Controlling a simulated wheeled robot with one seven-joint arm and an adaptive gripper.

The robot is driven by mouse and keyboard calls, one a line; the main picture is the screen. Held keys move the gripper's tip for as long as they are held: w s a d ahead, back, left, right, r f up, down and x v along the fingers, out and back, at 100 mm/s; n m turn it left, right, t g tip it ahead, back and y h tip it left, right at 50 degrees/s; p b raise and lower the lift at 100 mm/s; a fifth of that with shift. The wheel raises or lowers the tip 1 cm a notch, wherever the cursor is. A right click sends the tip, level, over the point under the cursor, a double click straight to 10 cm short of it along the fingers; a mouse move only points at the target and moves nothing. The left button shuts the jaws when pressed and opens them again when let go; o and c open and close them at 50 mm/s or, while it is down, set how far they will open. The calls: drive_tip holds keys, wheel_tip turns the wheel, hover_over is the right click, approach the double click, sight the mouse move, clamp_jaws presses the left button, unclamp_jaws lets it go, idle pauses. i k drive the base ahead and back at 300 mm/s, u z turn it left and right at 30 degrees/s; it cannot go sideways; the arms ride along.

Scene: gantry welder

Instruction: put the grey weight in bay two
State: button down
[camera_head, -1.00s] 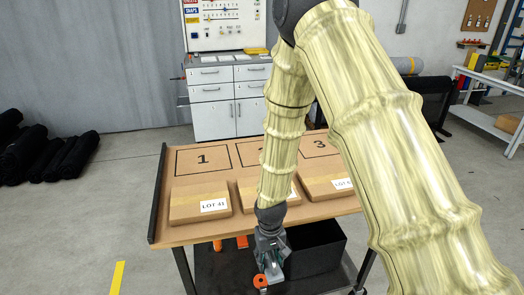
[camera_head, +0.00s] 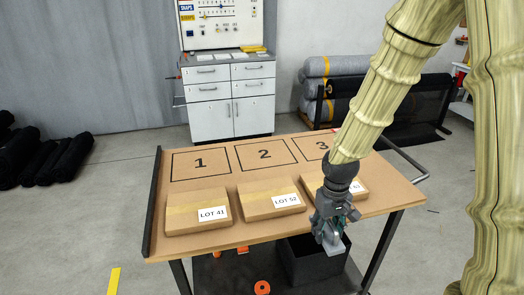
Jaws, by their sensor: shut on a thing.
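My gripper (camera_head: 328,238) points down at the front edge of the table, in front of the right-hand box. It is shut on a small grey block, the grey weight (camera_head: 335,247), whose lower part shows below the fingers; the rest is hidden. The weight appears above or just in front of the black bin below. Bay two (camera_head: 265,165) is a black-outlined rectangle marked 2 on the tabletop, and it is empty. It lies behind the middle box, up and left of my gripper.
Cardboard boxes labelled LOT 41 (camera_head: 190,222) and LOT 52 (camera_head: 262,211) and a third box (camera_head: 311,183) line the table front (camera_head: 233,230). Bay one (camera_head: 188,174) is empty; bay three (camera_head: 308,147) is partly hidden by my arm. An open black bin (camera_head: 300,268) and orange pieces (camera_head: 262,288) are below.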

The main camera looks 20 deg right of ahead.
sight(264, 153)
drive_tip(key=i, duration=1.25)
